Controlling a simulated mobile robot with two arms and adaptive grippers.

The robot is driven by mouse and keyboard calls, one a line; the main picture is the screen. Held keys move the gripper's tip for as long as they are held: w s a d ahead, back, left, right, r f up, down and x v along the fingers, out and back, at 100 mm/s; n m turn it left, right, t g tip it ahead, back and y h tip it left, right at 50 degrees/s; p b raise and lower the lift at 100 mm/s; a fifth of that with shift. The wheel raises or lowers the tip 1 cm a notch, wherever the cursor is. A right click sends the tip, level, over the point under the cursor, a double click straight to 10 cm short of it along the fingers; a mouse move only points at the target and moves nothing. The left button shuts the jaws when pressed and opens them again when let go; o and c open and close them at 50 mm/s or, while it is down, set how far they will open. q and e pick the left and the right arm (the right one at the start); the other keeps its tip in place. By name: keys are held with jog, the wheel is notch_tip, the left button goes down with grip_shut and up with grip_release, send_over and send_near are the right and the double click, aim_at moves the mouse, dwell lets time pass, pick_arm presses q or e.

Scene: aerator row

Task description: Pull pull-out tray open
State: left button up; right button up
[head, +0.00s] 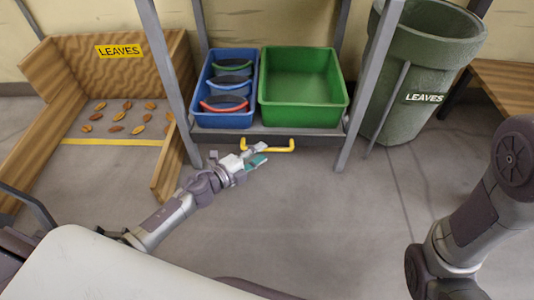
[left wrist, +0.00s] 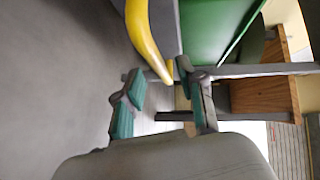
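The pull-out tray (head: 270,132) is a dark grey shelf low in a grey metal frame, with a yellow bar handle (head: 278,148) on its front. It looks pushed in. In the left wrist view the yellow handle (left wrist: 147,38) reaches down toward the gap between the open fingers (left wrist: 160,78). I cannot tell whether they touch it. My right gripper is outside the view; only part of my right arm shows at the right.
A blue bin (head: 195,106) with several handled items and an empty green bin (head: 304,124) stand on the tray. Frame legs (head: 364,95) flank it. A green leaves barrel (head: 418,60) stands right; a wooden leaf bay (head: 75,75) stands left. The floor in front is clear.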

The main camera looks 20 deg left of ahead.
aim_at(267, 150)
pick_arm(q)
jog(key=shift+b+x, duration=0.45)
jog(key=shift+x, duration=1.35)
grip_shut()
